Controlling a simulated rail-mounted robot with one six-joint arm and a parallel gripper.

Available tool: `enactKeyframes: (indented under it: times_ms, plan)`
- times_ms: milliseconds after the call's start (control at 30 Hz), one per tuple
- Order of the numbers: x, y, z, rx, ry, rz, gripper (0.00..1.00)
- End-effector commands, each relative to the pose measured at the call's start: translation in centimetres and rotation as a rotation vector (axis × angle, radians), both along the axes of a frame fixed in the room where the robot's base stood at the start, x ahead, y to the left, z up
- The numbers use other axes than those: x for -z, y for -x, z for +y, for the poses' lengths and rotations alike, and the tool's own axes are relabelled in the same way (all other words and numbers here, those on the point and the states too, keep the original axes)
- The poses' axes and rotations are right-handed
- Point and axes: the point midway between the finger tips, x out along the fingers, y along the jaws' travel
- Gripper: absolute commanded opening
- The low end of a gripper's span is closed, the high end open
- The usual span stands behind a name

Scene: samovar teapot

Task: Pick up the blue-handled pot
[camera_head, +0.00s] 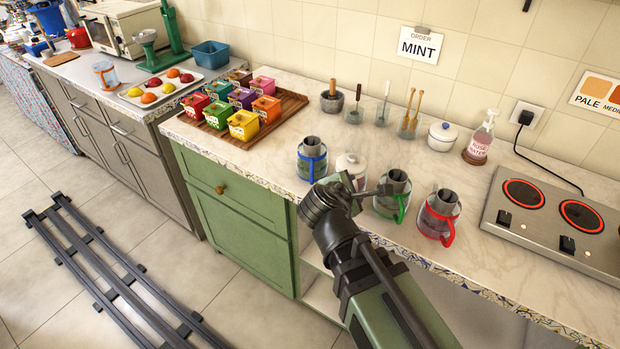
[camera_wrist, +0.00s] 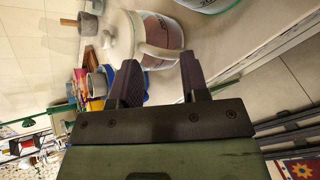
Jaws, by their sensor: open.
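The blue-handled pot (camera_head: 312,160) is a clear glass pot with a grey cylinder on top and a blue band and handle. It stands upright near the counter's front edge in the head view. The white-lidded glass jar (camera_wrist: 160,35) is just beyond the fingers.
The white-lidded jar (camera_head: 350,168) stands right of the blue-handled pot. Green-handled (camera_head: 392,196) and red-handled (camera_head: 439,215) pots stand farther right, before a two-plate stove (camera_head: 555,215). A wooden tray (camera_head: 288,108) of coloured boxes is at left. The counter behind the pots has free room.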

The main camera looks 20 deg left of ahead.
Motion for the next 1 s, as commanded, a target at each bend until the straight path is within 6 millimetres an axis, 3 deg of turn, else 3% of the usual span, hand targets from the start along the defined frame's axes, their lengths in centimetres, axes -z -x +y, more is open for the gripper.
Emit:
enactKeyframes:
  times_ms: [33,233,400,633,900,1000]
  plan:
    - [2.0,0.3,0.9,-0.059,0.070,-0.034,0.41]
    - [5.0,2.4,6.3,-0.350,0.505,-0.243,0.41]
    - [5.3,5.0,10.6,-0.518,0.845,-0.412,0.41]
    - [4.3,4.8,11.2,-0.535,0.898,-0.436,0.41]
    - [4.4,-0.1,11.5,-0.532,0.895,-0.434,0.41]
    - [4.4,-0.4,11.5,-0.535,0.894,-0.435,0.41]
